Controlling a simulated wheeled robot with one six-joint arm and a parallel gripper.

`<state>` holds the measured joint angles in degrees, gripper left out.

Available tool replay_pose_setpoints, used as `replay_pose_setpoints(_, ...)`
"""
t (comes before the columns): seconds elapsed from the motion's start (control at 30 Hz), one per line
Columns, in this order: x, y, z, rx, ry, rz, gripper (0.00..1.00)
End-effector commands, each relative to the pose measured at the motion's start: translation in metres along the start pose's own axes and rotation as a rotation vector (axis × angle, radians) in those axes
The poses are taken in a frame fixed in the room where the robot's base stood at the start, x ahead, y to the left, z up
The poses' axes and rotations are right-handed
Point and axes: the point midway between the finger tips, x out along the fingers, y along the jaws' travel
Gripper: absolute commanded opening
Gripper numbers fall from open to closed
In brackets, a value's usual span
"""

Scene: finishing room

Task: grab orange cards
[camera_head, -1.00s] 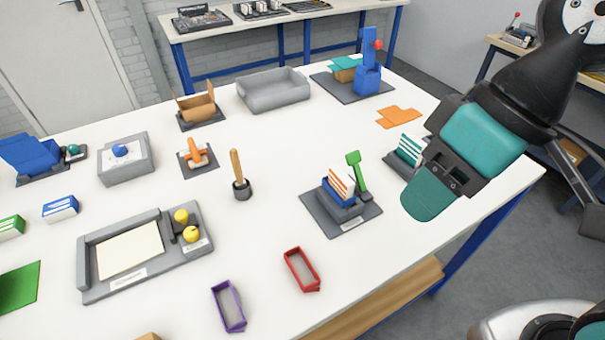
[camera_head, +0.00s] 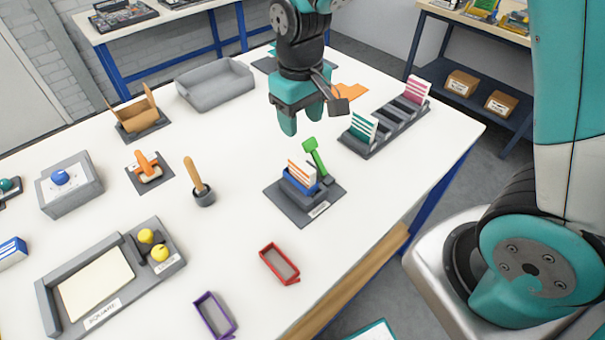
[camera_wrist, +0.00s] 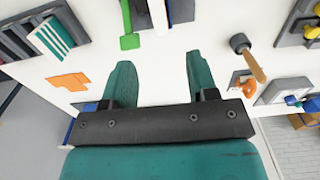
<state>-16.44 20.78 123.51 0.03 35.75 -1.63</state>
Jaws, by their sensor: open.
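The orange cards (camera_head: 301,174), white with orange stripes, stand in a blue holder (camera_head: 292,189) on a grey base (camera_head: 285,212). A green lever (camera_head: 315,158) rises beside them. My gripper (camera_head: 303,120) is open and empty, above the table and behind the holder in the head view. In the wrist view my gripper (camera_wrist: 158,72) has its fingers apart over bare white table. The orange cards (camera_wrist: 158,12) show there only partly, cut off by the top edge, with the green lever (camera_wrist: 130,38) beside them.
A grey rack (camera_head: 384,130) holds teal cards (camera_head: 363,127) and pink cards (camera_head: 417,90). A flat orange piece (camera_head: 350,90) lies behind my gripper. A wooden-handled tool (camera_head: 197,180) stands left; a red tray (camera_head: 280,264) lies in front. The table between is clear.

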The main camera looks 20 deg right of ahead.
Motion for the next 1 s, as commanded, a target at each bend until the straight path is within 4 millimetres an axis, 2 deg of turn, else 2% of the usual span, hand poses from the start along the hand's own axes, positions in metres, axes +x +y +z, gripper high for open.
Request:
replay_pose_setpoints(0.2,0.050,0.000,0.002,0.001,-0.008,-0.001,0.53)
replay_pose_setpoints(0.3,0.068,0.001,0.002,0.001,-0.006,-0.002,0.53)
replay_pose_setpoints(0.4,0.080,0.001,0.001,0.001,-0.003,-0.002,0.53)
replay_pose_setpoints(0.67,0.097,0.001,0.001,0.001,-0.004,-0.002,0.53)
replay_pose_setpoints(0.9,0.128,0.003,0.001,0.001,-0.003,-0.002,0.53)
replay_pose_setpoints(1.0,0.136,0.003,0.000,0.001,0.000,-0.002,0.53)
